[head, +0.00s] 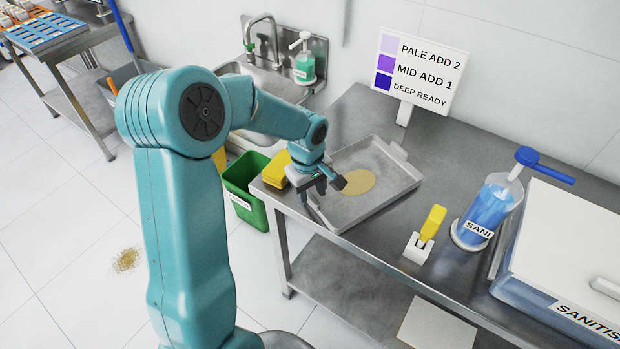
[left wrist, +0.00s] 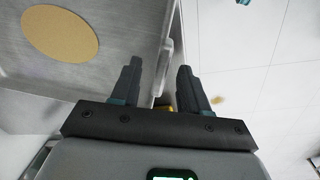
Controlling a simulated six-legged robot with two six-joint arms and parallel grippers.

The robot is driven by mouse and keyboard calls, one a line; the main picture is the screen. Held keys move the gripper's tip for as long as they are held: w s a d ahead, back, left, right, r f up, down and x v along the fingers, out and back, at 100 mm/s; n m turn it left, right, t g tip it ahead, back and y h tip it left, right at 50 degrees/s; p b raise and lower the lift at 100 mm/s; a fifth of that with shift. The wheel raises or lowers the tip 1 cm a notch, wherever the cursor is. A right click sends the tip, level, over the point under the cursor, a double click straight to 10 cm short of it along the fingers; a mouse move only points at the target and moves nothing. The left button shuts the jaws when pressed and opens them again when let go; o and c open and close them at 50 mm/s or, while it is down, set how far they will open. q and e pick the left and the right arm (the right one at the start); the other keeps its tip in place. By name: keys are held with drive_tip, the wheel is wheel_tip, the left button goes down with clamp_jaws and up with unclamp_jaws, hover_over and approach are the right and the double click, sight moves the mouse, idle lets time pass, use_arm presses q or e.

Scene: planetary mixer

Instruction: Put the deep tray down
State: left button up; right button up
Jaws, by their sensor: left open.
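The deep tray (head: 392,186) is a shallow-looking grey metal tray lying on the steel table, with a round tan patch (head: 357,182) on its floor. Its far handle (head: 398,150) shows in the head view. The tray also fills the left of the left wrist view (left wrist: 110,22), with the tan patch (left wrist: 60,33) in it. My left gripper (head: 330,187) is open at the tray's near-left end. In the left wrist view its fingers (left wrist: 160,68) stand apart, with the tray's edge and handle (left wrist: 167,45) near the gap. Contact cannot be told. My right gripper is not in view.
A yellow sponge-like block (head: 275,168) sits at the table's left corner above a green bin (head: 246,190). A yellow-handled tool (head: 430,226), a blue sanitiser bottle (head: 487,210) and a large box (head: 570,245) stand right. A sign (head: 418,72) stands behind.

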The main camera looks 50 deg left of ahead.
use_arm(q)
wheel_tip(320, 180, up, 11)
drive_tip(key=s, duration=0.1)
drive_tip(key=shift+f, duration=0.15)
idle(0.4)
drive_tip(key=shift+s+f, duration=0.1)
drive_tip(key=shift+s, duration=0.05)
